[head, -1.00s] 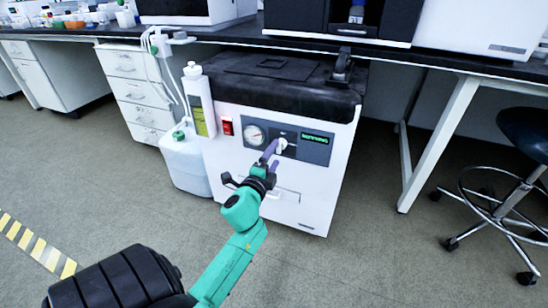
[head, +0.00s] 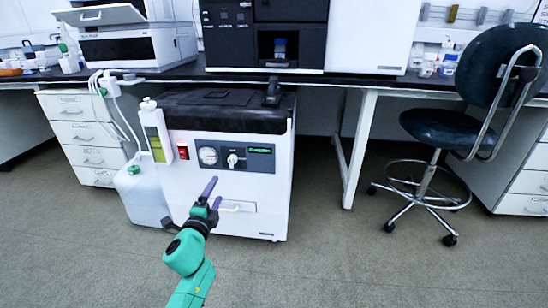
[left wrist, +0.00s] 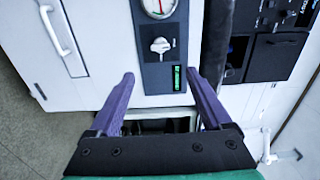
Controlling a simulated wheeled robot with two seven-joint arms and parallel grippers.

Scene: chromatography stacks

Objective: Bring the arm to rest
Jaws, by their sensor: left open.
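My left gripper (head: 212,195) is in front of the white floor-standing unit (head: 262,195), just below its control panel. In the left wrist view its two purple fingers (left wrist: 160,95) are spread apart with nothing between them. The unit's panel shows beyond them, with a round gauge (left wrist: 158,6), a white knob (left wrist: 160,46) and a green display (left wrist: 177,78). The knob also shows in the head view (head: 233,159), apart from the fingers. My green left arm reaches up from the bottom of the head view. My right gripper is in neither view.
A dark bench (head: 350,78) with instruments runs above the unit. A white jug (head: 143,195) stands on the floor left of it, with hoses above. A wheeled stool (head: 430,135) stands at right. The floor (head: 330,265) in front is clear.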

